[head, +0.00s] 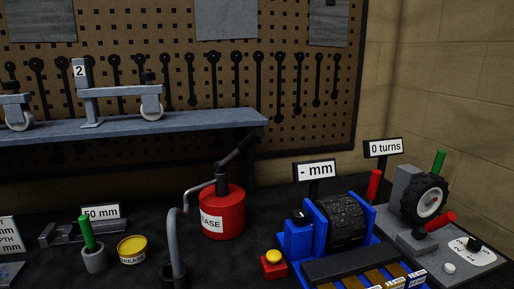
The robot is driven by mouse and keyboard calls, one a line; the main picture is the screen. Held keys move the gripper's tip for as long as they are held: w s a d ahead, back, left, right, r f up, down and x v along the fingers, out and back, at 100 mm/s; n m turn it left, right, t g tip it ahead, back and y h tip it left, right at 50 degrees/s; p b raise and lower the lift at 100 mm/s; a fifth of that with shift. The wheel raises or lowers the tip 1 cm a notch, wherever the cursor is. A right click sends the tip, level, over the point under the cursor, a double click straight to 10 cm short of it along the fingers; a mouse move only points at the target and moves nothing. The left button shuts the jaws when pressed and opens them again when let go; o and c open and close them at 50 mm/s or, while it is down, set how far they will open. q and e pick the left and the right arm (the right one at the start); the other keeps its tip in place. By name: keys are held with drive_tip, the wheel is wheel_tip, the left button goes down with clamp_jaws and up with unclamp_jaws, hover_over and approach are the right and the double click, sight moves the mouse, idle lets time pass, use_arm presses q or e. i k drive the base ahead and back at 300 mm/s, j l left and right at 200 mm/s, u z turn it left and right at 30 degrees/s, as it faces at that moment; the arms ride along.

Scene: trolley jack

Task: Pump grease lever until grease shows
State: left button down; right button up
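The red grease pump (222,216) stands on the dark bench at centre, with a white label on which "EASE" is readable. Its dark lever (238,151) slants up to the right from the top of the canister. A grey pipe (198,190) runs from the pump's top to the left and down towards an upright grey hose (173,240) in a dark round base. I cannot see any grease at the hose. A yellow tin (132,249) marked as grease stands to the left. Neither of my grippers is in view.
A grey cup with a green handle (88,234) stands at left. A red box with a yellow button (273,263) sits before the blue roller stand (305,240), whose sign reads "- mm". At right is a wheel rig (428,199) signed "0 turns". A shelf (150,123) hangs behind.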

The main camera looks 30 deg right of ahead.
sight(255, 136)
drive_tip(key=j+z, duration=0.25)
drive_tip(key=z, duration=0.15)
drive_tip(key=j+z, duration=0.4)
drive_tip(key=l, duration=0.1)
